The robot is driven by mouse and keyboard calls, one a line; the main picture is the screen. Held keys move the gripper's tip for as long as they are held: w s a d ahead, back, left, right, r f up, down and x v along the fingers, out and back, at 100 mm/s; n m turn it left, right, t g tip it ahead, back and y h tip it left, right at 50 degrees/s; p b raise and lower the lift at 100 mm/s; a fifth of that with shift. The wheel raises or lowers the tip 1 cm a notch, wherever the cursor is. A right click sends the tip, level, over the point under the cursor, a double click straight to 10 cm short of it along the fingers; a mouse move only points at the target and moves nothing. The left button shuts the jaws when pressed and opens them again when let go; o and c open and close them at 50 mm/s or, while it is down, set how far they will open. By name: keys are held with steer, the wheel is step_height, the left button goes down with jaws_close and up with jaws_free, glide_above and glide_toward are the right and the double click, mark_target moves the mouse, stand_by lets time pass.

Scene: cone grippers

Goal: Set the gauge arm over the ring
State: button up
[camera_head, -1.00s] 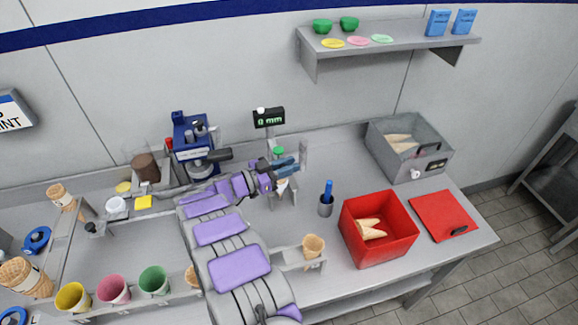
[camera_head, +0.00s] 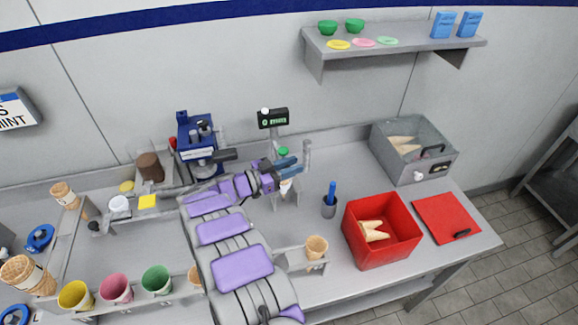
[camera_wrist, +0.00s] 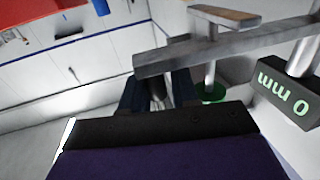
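The gauge has a dark display (camera_head: 273,118) that reads 0 mm in the wrist view (camera_wrist: 288,96). Its grey gauge arm (camera_wrist: 225,52) crosses the wrist view just past my fingertips. A grey peg (camera_wrist: 158,92) under the bar lies between my two blue fingers, which look close against both sides of it. My gripper (camera_head: 290,164) points right at the stand in the head view. The ring cannot be made out clearly; the gripper and stand hide that spot.
A cup with a blue-handled tool (camera_head: 328,207) stands right of the stand. A red bin (camera_head: 382,252) and a grey bin (camera_head: 432,165) hold cones. A blue machine (camera_head: 197,140) stands behind my arm. Clear counter lies between the stand and the grey bin.

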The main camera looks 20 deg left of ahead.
steer(key=p+v, duration=0.1)
steer(key=v, duration=1.1)
steer(key=shift+w+a+f, duration=0.1)
steer(key=shift+a+f, duration=0.05)
